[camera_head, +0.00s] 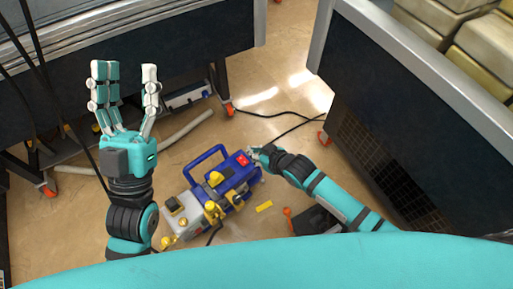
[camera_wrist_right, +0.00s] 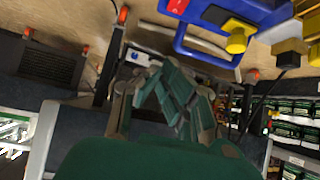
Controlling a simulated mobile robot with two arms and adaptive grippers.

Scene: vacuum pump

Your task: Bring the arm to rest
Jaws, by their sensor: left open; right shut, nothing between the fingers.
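The vacuum pump (camera_head: 238,182) stands on the floor, with a blue body and handle, a red switch and yellow caps. Its blue handle and body also show at the top of the right wrist view (camera_wrist_right: 264,9). My left gripper (camera_head: 127,72) is open and empty, raised with its fingers pointing up, to the left of the pump. My right gripper (camera_head: 256,153) is shut and empty, close to the red-switch end of the pump; I cannot tell whether it touches it. Its fingers are bunched together in the right wrist view (camera_wrist_right: 172,88).
A dark bench (camera_head: 190,45) on orange-wheeled legs stands behind. A dark cabinet (camera_head: 400,120) with a grille fills the right side. A power strip (camera_head: 188,96), a grey hose (camera_head: 185,131) and a black cable lie on the floor. A small yellow piece (camera_head: 264,206) lies near the pump.

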